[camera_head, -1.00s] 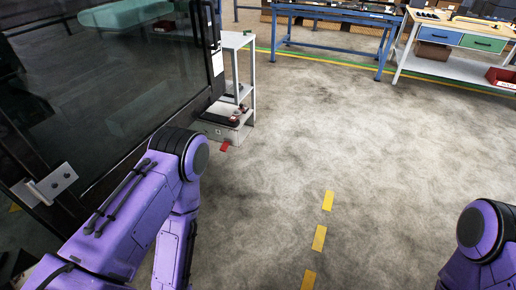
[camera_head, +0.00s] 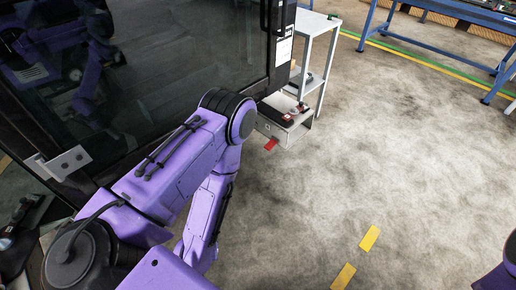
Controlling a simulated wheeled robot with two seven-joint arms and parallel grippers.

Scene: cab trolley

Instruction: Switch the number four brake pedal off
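A low grey cabinet (camera_head: 292,135) stands at the base of a light grey shelf stand, just right of the dark glass panel. Small black and red parts (camera_head: 286,118) sit on top of it. A red flap (camera_head: 271,145), which looks like a pedal, sticks out low at its front left. I cannot read any numbers, so I cannot tell which part is pedal four or its state. My purple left arm reaches down in front of the glass, short of the cabinet. Neither gripper shows. Only a bit of my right arm shows at the bottom right corner.
The dark glass panel (camera_head: 170,70) with a black frame fills the left, with a metal bracket (camera_head: 62,163) on it. The grey stand (camera_head: 318,25) rises behind the cabinet. A blue workbench (camera_head: 440,50) is at the back right. The floor in the middle and right is clear.

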